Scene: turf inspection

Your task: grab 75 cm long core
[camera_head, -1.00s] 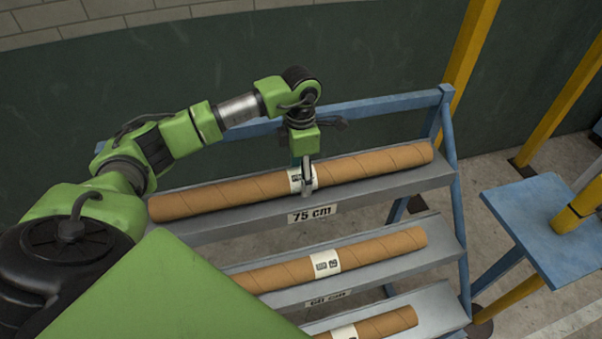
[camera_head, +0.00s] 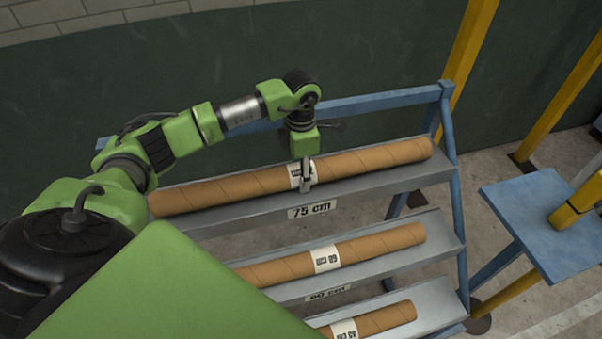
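The 75 cm core (camera_head: 375,160), a long brown cardboard tube with a white label at its middle, lies on the top shelf of the rack. The shelf's front edge carries a "75 cm" tag (camera_head: 311,210). My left gripper (camera_head: 306,182) points down at the core's label, with a grey finger in front of the near side of the tube. The far side of the grip is hidden, so I cannot tell whether the fingers are closed on the core. My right gripper is out of view.
A 60 cm core (camera_head: 380,243) lies on the middle shelf and a 45 cm core (camera_head: 385,319) on the bottom one. The blue rack frame (camera_head: 455,190) stands at the right. A blue table (camera_head: 530,225) and yellow posts (camera_head: 468,45) are further right.

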